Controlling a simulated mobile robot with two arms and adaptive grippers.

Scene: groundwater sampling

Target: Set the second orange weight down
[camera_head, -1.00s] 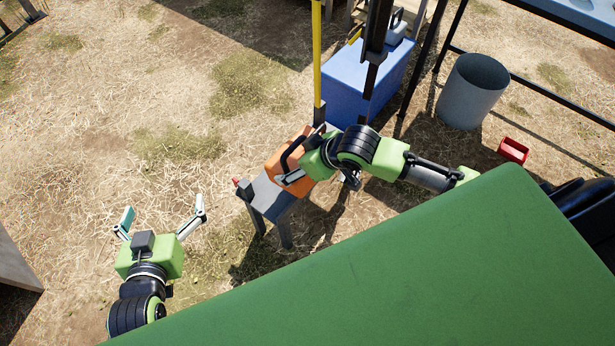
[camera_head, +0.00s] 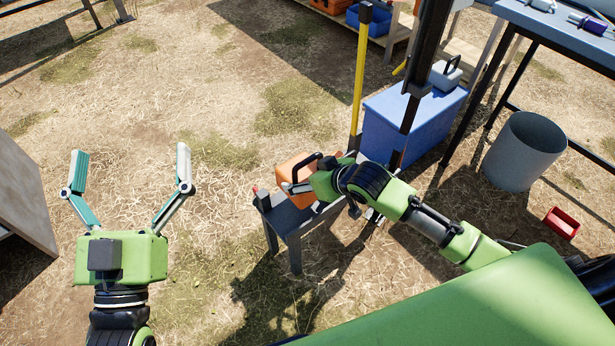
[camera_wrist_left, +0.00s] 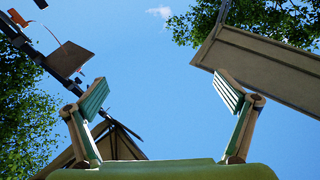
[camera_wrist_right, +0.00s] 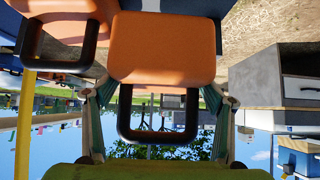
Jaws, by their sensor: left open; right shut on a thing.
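An orange weight (camera_wrist_right: 163,48) with a black loop handle (camera_wrist_right: 158,135) is between the fingers of my right gripper (camera_wrist_right: 160,115), which is shut on it. Another orange weight (camera_wrist_right: 60,12) with a black handle is beside it at the left of the right wrist view. In the head view, orange weight body (camera_head: 296,172) shows at the small grey bench (camera_head: 289,217), partly hidden by my right gripper (camera_head: 308,180). I cannot tell whether the held weight touches the benchtop. My left gripper (camera_head: 128,190) is open and empty, its fingers spread over bare ground.
A yellow post (camera_head: 360,85) and a blue box (camera_head: 410,122) stand just behind the bench. A grey bin (camera_head: 524,152) and a small red container (camera_head: 561,222) are to the right. A wooden panel (camera_head: 22,190) is at the left edge. Open straw ground lies left of the bench.

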